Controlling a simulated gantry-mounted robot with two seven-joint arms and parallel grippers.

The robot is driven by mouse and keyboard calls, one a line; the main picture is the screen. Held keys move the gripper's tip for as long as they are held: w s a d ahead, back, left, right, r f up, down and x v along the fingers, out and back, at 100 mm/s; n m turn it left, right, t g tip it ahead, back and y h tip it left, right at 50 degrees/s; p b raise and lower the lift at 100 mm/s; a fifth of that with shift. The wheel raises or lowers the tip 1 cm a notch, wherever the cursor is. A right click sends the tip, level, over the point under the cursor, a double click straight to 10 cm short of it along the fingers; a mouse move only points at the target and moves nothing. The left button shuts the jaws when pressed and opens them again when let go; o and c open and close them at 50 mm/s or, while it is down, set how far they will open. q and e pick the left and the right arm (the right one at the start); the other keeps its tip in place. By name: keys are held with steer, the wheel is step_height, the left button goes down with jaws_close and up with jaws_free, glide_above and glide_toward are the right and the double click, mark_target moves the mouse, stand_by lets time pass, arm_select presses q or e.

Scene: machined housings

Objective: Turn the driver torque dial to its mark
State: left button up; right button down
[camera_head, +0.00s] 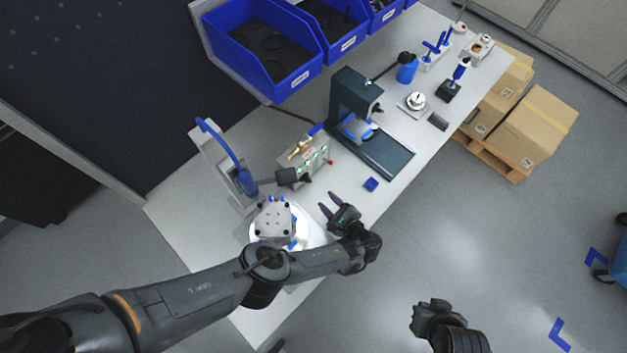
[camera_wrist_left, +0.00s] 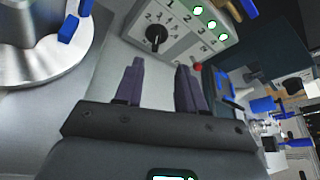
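The black torque dial (camera_wrist_left: 155,38) is a round knob with printed numbers around it, on the face of a pale control box (camera_wrist_left: 185,30) with several green lights. I cannot make out which mark its pointer is at. In the head view the box (camera_head: 318,153) stands mid-bench; the dial is too small to tell there. My left gripper (camera_head: 328,202) is open and empty, in front of the box near the bench's front edge. In the left wrist view its spread fingers (camera_wrist_left: 160,68) point towards the box, apart from the dial. My right gripper (camera_head: 428,312) is off the bench, its fingers unclear.
A metal housing (camera_head: 274,220) sits on a round white turntable (camera_head: 312,238) left of my left gripper. A dark green press (camera_head: 345,97) stands beyond the box. Blue bins (camera_head: 262,52) line the back.

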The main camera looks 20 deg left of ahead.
mark_target(308, 182)
arm_select(q)
steer(key=b+x, duration=0.1)
steer(key=x, duration=0.2)
steer(key=b+x, duration=0.1)
steer(key=x, duration=0.3)
steer(key=b+x, duration=0.1)
steer(key=x, duration=0.2)
steer(key=shift+s+a, duration=0.2)
steer(key=shift+a, duration=0.3)
jaws_close()
